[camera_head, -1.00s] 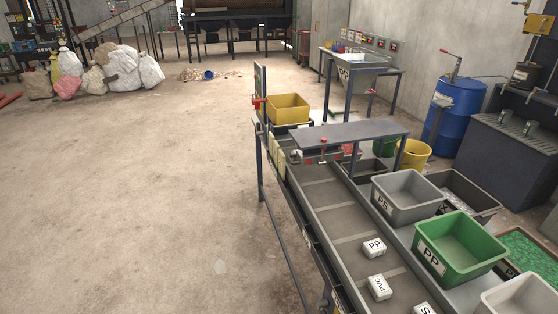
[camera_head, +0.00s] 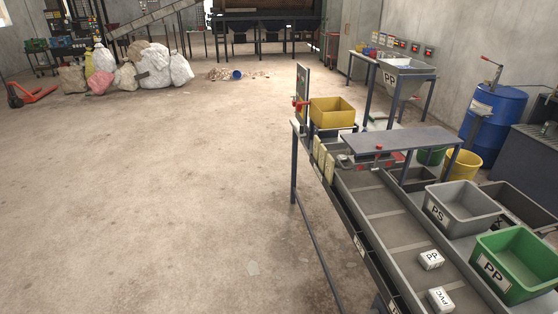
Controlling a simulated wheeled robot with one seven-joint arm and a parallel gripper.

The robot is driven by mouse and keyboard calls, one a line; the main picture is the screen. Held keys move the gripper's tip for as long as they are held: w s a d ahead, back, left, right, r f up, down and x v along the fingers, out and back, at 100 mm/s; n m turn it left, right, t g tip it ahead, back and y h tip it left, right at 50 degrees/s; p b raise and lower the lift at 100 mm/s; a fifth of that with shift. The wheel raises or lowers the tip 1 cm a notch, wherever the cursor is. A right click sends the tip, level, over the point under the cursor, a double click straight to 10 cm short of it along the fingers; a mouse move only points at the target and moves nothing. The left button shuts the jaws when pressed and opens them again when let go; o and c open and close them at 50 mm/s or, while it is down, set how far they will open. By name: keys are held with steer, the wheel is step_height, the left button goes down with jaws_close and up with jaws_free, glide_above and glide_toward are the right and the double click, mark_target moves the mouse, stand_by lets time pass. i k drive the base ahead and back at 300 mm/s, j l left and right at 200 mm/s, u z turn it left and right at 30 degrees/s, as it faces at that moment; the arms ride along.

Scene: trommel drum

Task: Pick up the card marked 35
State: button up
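I cannot make out a card marked 35 in this view. A few pale yellow card-like pieces (camera_head: 323,160) stand along the left edge of the conveyor (camera_head: 385,208), near its far end; any marks on them are too small to read. My gripper is not in view.
On the conveyor lie white blocks marked PP (camera_head: 431,260) and PVC (camera_head: 440,299). A grey PS bin (camera_head: 464,208) and green PP bin (camera_head: 514,265) stand along its right side. A yellow bin (camera_head: 331,112) stands at its far end. The floor (camera_head: 150,200) to the left is clear.

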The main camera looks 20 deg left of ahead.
mark_target(323, 151)
steer(key=i+j+u, duration=1.1)
steer(key=i, duration=0.25)
steer(key=i+l+u, duration=0.75)
steer(key=l, duration=0.35)
steer(key=i+l+u, duration=0.25)
steer(key=l, duration=0.2)
steer(key=l+u, duration=0.15)
steer(key=l, duration=0.15)
steer(key=k, duration=0.05)
